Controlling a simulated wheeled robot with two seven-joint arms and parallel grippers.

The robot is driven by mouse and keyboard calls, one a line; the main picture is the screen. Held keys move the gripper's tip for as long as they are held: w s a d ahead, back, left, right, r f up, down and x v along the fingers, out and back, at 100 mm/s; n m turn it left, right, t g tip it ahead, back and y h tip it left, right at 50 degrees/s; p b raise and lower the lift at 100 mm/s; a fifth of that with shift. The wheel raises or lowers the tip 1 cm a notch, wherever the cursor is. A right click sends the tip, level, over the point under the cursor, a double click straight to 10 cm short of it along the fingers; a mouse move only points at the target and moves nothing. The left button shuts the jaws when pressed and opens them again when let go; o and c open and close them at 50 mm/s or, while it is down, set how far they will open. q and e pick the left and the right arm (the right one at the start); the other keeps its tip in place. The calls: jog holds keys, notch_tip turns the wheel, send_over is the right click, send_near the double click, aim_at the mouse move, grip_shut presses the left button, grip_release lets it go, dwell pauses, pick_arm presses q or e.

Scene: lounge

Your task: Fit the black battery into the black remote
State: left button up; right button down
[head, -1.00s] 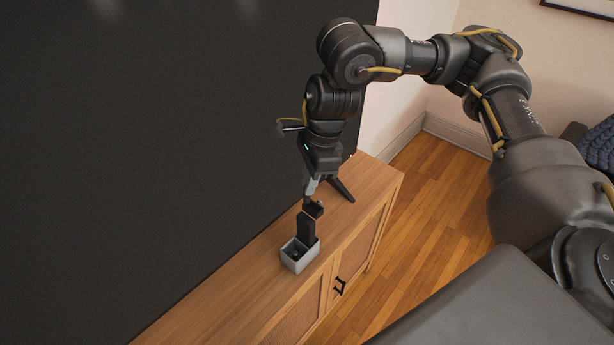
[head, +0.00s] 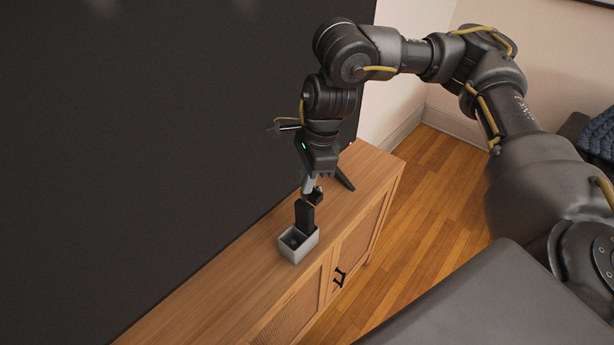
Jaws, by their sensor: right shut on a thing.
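The black remote (head: 304,218) stands upright in a small grey open box on the wooden cabinet. Its lower end is hidden by the box wall. My right gripper (head: 312,192) points down at the top of the remote, with its fingers shut. The black battery is at the fingertips, very small and dark, and I cannot make out its outline against the fingers and the remote. I cannot tell whether it touches the remote. My left gripper is not in view.
The grey box (head: 299,257) sits near the cabinet's front edge, with a dark item low inside its left part. A large black screen (head: 140,150) rises behind, its dark foot (head: 344,180) beside my gripper. The wooden cabinet top (head: 225,282) is clear at left.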

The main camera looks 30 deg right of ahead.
jog(key=shift+f, duration=0.5)
jog(key=shift+f+b, duration=1.75)
jog(key=shift+f, duration=0.25)
dwell(0.6)
jog(key=c, duration=1.4)
grip_release()
jog(key=shift+r, duration=0.2)
jog(key=shift+s+d+r+p, duration=0.1)
jog(key=shift+d+r+p, duration=0.1)
jog(key=shift+r+p, duration=0.7)
jog(key=shift+d+r+p, duration=0.15)
jog(key=shift+r+p, duration=0.7)
jog(key=shift+r, duration=0.15)
jog(key=shift+s+d+r+p, duration=0.1)
jog(key=shift+d+r+p, duration=0.1)
jog(key=shift+r+p, duration=0.7)
jog(key=shift+w, duration=0.1)
